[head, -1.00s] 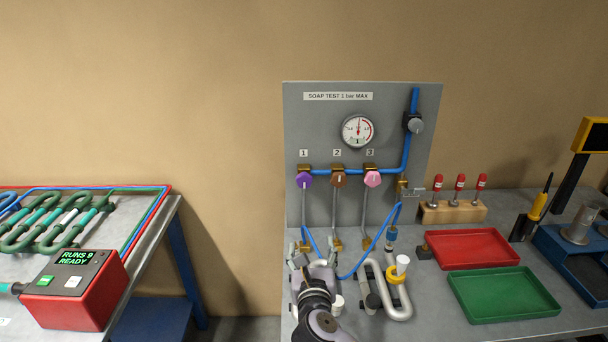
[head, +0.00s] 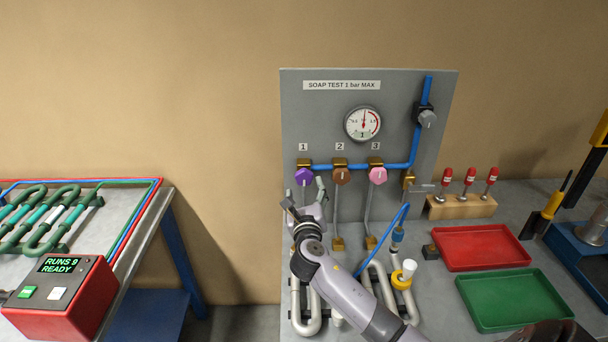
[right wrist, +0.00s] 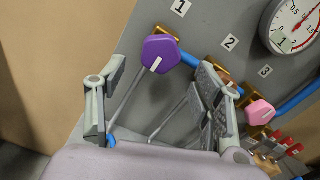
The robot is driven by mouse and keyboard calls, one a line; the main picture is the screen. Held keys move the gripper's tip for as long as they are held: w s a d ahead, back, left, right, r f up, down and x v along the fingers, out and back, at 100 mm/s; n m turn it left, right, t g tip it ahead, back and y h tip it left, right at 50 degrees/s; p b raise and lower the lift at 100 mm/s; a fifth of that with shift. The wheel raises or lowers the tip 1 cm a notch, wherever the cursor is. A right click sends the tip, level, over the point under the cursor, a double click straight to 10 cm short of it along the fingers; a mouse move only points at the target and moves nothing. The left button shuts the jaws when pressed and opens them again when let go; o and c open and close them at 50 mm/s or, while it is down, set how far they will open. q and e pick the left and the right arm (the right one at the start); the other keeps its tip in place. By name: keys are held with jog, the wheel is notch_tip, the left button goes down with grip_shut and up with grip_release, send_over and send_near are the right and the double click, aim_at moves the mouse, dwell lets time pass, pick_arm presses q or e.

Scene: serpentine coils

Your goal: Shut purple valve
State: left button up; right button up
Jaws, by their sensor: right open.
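The purple valve (head: 304,176) is a faceted knob with a white mark, under label 1 on the grey test panel (head: 330,122). It also shows in the right wrist view (right wrist: 161,52), with its white mark toward its lower edge. My right gripper (head: 306,196) is open and empty, just below and in front of the purple valve. In the right wrist view its fingers (right wrist: 160,78) stand wide apart, with the knob showing beyond and between them. I see no contact.
A brown valve (head: 341,177) and a pink valve (head: 377,176) sit close to the right of the purple one. A pressure gauge (head: 363,124) is above. Below are metal coils (head: 313,322) and a blue hose (head: 380,243). Red (head: 482,247) and green (head: 512,299) trays lie to the right.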

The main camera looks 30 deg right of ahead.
aim_at(304, 180)
jog(key=x, duration=0.5)
jog(key=shift+w+d+r, duration=0.1)
jog(key=shift+w+d, duration=0.05)
jog(key=shift+w, duration=0.25)
jog(key=shift+w+d, duration=0.3)
jog(key=shift+w, duration=0.2)
jog(key=shift+w+d, duration=0.1)
pick_arm(q)
jog(key=shift+w+d+r, duration=0.2)
jog(key=shift+w, duration=0.25)
jog(key=shift+w+d+r, duration=0.2)
jog(key=shift+w, duration=0.25)
pick_arm(e)
jog(key=c, duration=1.2)
